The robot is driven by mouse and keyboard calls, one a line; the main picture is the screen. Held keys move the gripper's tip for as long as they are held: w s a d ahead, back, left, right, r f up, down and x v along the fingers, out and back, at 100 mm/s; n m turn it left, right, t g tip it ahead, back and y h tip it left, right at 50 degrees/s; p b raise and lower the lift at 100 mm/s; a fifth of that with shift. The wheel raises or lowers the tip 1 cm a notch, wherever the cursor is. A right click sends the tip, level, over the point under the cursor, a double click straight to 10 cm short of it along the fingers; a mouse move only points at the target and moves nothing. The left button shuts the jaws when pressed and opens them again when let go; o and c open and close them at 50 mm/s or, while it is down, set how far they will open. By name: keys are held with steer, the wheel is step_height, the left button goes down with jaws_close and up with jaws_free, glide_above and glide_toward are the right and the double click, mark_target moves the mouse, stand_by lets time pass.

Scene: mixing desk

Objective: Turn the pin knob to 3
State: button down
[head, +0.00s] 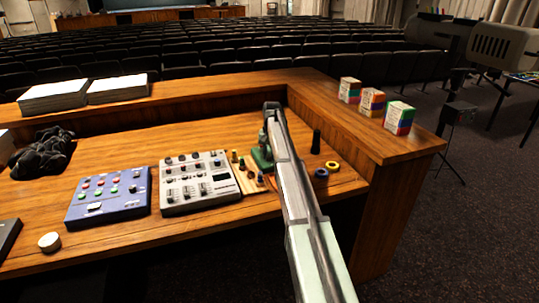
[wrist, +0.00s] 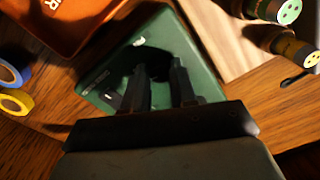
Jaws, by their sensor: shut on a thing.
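A small green box (wrist: 107,83) lies on the wooden desk and fills the middle of the wrist view. It also shows in the head view (head: 262,160), partly behind my arm. My gripper (wrist: 160,75) is over this box, its two dark fingers pointing down at the top face. They are shut on a dark knob there, which I take to be the pin knob. The fingers and deep shadow hide most of the knob, so its pointer and any scale numbers cannot be read.
An orange box (wrist: 75,22) sits close beside the green one. Blue and yellow tape rolls (head: 321,173) lie to the right. Plugs in a wooden holder (head: 247,180), a grey mixer (head: 195,183) and a blue control box (head: 108,196) stand to the left.

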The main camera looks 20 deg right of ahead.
steer(key=shift+m, duration=1.3)
steer(key=c, duration=0.9)
jaws_free()
step_height(320, 180, up, 14)
steer(key=shift+s+d, duration=0.2)
steer(key=shift+s, duration=0.05)
steer(key=shift+f, duration=0.1)
